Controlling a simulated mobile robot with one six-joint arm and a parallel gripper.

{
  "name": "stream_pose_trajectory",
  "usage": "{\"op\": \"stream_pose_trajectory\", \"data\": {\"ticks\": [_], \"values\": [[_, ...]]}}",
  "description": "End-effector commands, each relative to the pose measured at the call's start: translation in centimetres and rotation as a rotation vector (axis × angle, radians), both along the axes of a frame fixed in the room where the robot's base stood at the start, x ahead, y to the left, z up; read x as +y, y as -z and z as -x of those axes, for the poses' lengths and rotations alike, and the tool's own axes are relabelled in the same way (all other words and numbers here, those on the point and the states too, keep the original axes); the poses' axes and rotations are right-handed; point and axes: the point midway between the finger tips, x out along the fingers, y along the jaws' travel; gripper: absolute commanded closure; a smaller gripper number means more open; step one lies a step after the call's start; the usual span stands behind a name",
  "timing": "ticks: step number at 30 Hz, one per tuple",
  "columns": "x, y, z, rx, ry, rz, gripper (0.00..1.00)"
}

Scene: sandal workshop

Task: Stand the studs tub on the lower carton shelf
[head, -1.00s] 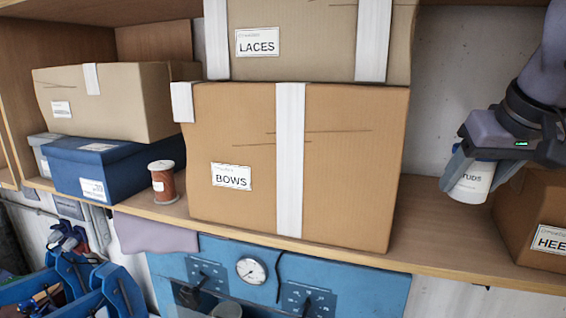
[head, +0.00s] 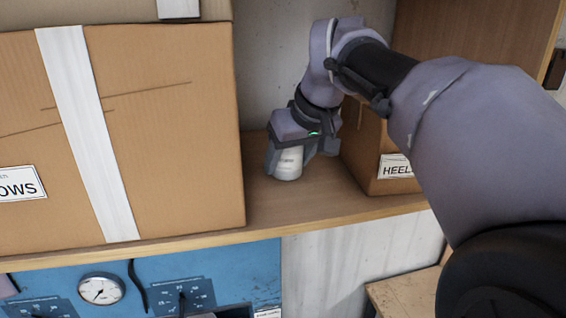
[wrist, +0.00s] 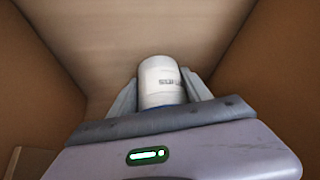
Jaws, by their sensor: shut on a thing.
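The tub's far side is hidden.
Bare shelf shows in front of the tub. A blue panel with a gauge (head: 101,289) is below the shelf.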

Motion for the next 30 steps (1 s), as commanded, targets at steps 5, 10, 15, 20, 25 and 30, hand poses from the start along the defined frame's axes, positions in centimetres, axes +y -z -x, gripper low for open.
{"op": "stream_pose_trajectory", "data": {"ticks": [5, 10, 15, 20, 25, 30], "values": [[0.0, -0.1, 0.0, -0.001, 0.001, 0.000, 0.96], [0.0, 0.2, 0.0, -0.001, 0.001, 0.000, 0.33], [0.0, 0.1, 0.0, 0.000, 0.001, 0.001, 0.21], [0.0, 0.1, 0.0, 0.000, 0.001, 0.001, 0.21], [-0.5, -1.8, 0.8, -0.005, 0.002, 0.001, 0.21], [-1.6, -6.1, 3.3, -0.004, 0.001, 0.000, 0.21]]}}
